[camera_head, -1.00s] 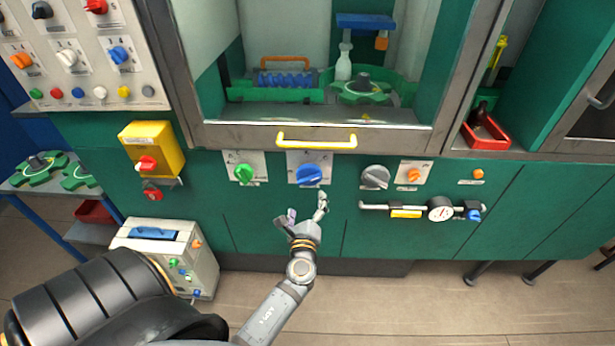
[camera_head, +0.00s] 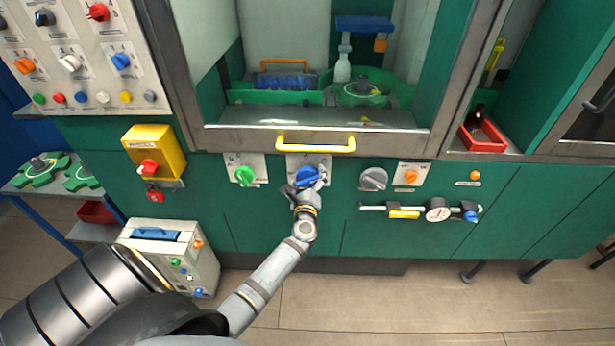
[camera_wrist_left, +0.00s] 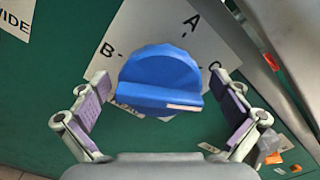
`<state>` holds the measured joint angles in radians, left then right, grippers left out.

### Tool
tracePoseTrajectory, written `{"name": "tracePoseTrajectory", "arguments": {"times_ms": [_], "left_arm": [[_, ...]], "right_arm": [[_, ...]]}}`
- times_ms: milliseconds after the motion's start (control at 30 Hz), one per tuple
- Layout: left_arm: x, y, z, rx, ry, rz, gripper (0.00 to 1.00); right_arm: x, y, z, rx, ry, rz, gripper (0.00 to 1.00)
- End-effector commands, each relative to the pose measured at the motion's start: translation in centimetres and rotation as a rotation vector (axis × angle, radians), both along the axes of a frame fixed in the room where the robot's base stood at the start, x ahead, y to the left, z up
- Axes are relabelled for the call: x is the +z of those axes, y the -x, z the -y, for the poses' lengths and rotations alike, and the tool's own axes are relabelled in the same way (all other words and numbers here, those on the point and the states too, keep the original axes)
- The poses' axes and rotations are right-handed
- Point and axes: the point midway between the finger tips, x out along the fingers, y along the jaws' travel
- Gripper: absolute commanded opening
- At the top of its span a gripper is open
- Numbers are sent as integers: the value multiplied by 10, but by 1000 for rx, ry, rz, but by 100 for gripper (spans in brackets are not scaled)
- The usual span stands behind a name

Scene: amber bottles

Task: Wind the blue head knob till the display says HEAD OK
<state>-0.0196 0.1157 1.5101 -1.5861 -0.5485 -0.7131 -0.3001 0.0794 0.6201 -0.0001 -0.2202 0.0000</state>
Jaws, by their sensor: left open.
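The blue knob (camera_head: 307,176) sits on a white plate on the green front panel, below the yellow handle. In the left wrist view the knob (camera_wrist_left: 160,82) has a raised grip bar with a white mark, and the plate carries the letters A, B and C. My left gripper (camera_head: 308,188) is at the knob and hides part of it. In the wrist view its open fingers (camera_wrist_left: 160,95) stand on both sides of the knob, with gaps on either side. My right gripper is not in view. I see no display with readable words.
A green knob (camera_head: 244,175) is to the left and a grey knob (camera_head: 373,179) to the right. The yellow handle (camera_head: 316,143) juts out just above. A bar with a gauge (camera_head: 437,209) is at lower right. Another blue knob (camera_head: 121,61) is on the left panel.

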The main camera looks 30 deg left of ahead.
Motion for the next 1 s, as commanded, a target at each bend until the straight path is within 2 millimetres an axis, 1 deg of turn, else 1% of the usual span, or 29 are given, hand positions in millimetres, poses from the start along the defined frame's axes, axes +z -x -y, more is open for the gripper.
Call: {"name": "tracePoseTrajectory", "arguments": {"times_ms": [133,167,533,600,700,800,1000], "left_arm": [[0,0,0,0,0,0,100],[0,0,0,0,0,0,97],[0,0,0,0,-1,-1,47],[-2,1,0,0,6,4,46],[-6,1,0,-1,65,42,46],[-5,1,0,-1,128,81,46],[-1,1,0,-1,150,91,46]], "right_arm": [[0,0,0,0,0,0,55],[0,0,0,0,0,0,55],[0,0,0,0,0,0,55],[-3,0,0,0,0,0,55],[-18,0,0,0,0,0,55],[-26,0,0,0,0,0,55],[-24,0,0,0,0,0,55]]}}
